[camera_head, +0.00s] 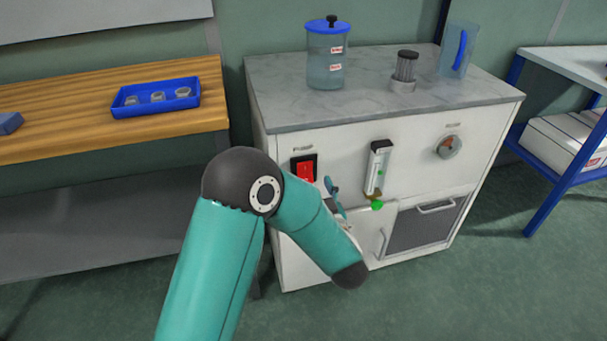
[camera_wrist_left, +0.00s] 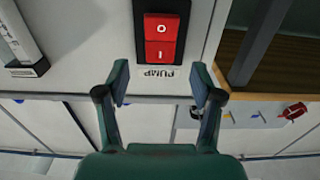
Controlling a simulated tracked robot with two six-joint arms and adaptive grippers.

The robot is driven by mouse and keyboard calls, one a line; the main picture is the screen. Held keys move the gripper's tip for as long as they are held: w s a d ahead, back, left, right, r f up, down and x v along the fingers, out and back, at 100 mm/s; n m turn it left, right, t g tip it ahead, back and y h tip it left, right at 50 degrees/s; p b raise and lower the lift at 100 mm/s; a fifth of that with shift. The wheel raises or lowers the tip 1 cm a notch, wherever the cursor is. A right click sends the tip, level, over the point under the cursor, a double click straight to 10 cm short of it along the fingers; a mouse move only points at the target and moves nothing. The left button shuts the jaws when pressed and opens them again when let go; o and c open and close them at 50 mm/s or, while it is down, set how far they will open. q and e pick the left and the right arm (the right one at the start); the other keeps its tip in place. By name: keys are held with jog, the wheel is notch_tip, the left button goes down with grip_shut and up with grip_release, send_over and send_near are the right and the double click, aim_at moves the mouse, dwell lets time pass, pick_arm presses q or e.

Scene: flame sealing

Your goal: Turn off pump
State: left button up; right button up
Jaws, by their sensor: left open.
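The pump switch (camera_head: 304,168) is a red rocker in a black frame on the left of the white cabinet's front. In the left wrist view the rocker (camera_wrist_left: 161,38) appears upside down, with an O and an I mark and a PUMP label (camera_wrist_left: 156,73) beside it. My left gripper (camera_head: 335,192) is just to the right of and below the switch in the head view, partly hidden by my arm. In the wrist view its two fingers (camera_wrist_left: 161,80) are spread and empty, with the switch ahead of the gap. I cannot tell whether they touch the panel. My right gripper is not in view.
The cabinet (camera_head: 430,175) also carries a flow meter (camera_head: 379,168) and a round gauge (camera_head: 449,147). A blue-lidded jar (camera_head: 326,55), a grey cylinder (camera_head: 404,70) and a jug (camera_head: 455,50) stand on top. A wooden bench (camera_head: 60,115) with a blue tray (camera_head: 118,111) is at left.

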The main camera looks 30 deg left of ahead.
aim_at(306, 170)
pick_arm(q)
jog(key=x, duration=0.5)
